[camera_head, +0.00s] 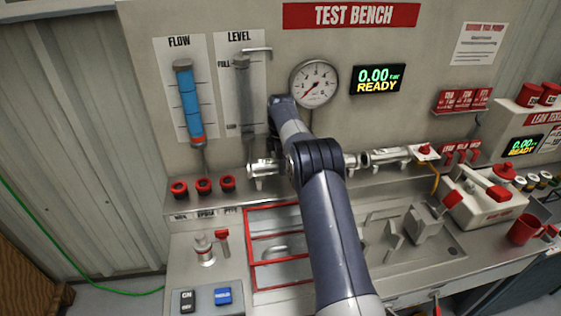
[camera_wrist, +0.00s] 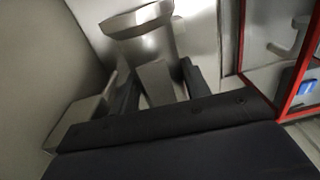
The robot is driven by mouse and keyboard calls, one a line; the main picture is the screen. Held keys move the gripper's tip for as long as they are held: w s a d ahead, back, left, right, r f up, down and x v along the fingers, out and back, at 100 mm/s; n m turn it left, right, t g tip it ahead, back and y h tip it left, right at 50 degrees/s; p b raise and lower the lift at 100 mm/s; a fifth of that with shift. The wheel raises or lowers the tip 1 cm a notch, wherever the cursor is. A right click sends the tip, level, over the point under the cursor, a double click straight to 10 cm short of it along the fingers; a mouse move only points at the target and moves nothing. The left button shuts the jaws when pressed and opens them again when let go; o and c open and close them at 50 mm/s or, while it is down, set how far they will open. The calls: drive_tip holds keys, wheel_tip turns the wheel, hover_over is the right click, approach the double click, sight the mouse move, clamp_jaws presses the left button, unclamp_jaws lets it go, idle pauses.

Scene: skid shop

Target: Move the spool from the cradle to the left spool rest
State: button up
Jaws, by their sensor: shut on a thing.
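My gripper (camera_wrist: 160,85) is shut on a grey block-like part below a shiny flanged metal piece, which looks like the spool (camera_wrist: 143,22). One dark finger shows on each side of the grey part. In the head view my arm hides the gripper and most of what it holds. A flanged silver pipe piece (camera_head: 265,170) shows just left of my arm; I cannot tell whether it is the held spool. Neither the cradle nor the left spool rest can be told for certain.
A red-framed panel (camera_head: 262,284) lies left of my arm, and its red edge is at right in the wrist view (camera_wrist: 303,72). A gauge (camera_head: 314,83) hangs close behind the arm. A valve fitting (camera_head: 385,156) and a tray with grey blocks (camera_head: 430,223) are to the right.

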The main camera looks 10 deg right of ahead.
drive_tip(key=shift+f, duration=0.15)
idle(0.5)
drive_tip(key=shift+f, duration=0.4)
drive_tip(key=shift+f, duration=0.45)
idle(0.4)
drive_tip(key=o, duration=0.9)
drive_tip(key=o, duration=0.5)
drive_tip(key=shift+o, duration=0.2)
drive_tip(key=shift+f, duration=0.1)
